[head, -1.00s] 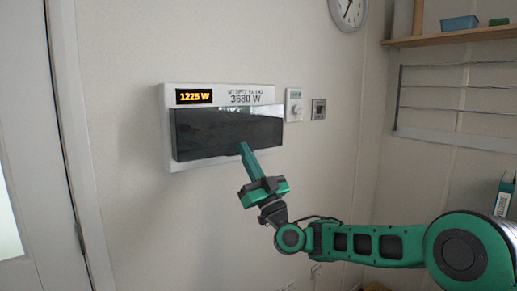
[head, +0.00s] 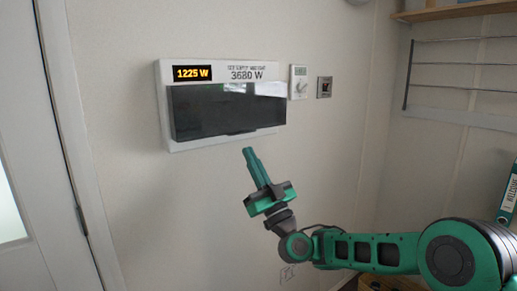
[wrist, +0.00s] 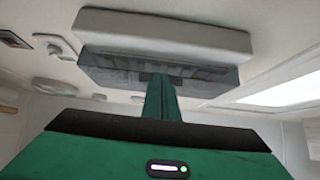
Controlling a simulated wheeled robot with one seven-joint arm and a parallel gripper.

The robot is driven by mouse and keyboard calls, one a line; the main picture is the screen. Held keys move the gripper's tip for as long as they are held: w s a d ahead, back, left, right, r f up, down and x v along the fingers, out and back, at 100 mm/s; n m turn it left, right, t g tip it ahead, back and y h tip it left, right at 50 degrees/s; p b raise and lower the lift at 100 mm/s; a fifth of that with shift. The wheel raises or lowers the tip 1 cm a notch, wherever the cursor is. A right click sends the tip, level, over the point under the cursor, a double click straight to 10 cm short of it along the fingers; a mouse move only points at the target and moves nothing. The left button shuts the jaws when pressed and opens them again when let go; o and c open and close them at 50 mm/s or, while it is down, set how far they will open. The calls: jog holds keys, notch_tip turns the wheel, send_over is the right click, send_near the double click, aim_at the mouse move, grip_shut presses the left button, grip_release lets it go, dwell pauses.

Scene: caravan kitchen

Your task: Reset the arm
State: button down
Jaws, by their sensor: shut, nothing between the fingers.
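My gripper (head: 249,152) is green, shut and empty. In the head view its fingertips point up and sit just below the lower edge of a white wall panel (head: 163,100). The panel carries a dark, glossy cover (head: 225,108), which is down. A small display (head: 192,73) reads 1225 W, and the print beside it reads 3680 W. In the wrist view my gripper's fingers (wrist: 160,80) rise toward the underside of the panel (wrist: 165,32). I cannot tell from these views whether they touch it.
A thermostat (head: 299,82) and a small switch (head: 324,87) are on the wall right of the panel. A wire rack (head: 465,63) and a wooden shelf (head: 455,10) are at the upper right. A white door (head: 40,170) is at the left. The wall below the panel is mostly clear.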

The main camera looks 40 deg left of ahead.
jog(key=shift+w+a+f, duration=0.1)
jog(key=shift+a+f, duration=0.15)
jog(key=shift+f, duration=0.4)
jog(key=shift+a+f, duration=0.2)
jog(key=shift+f, duration=0.45)
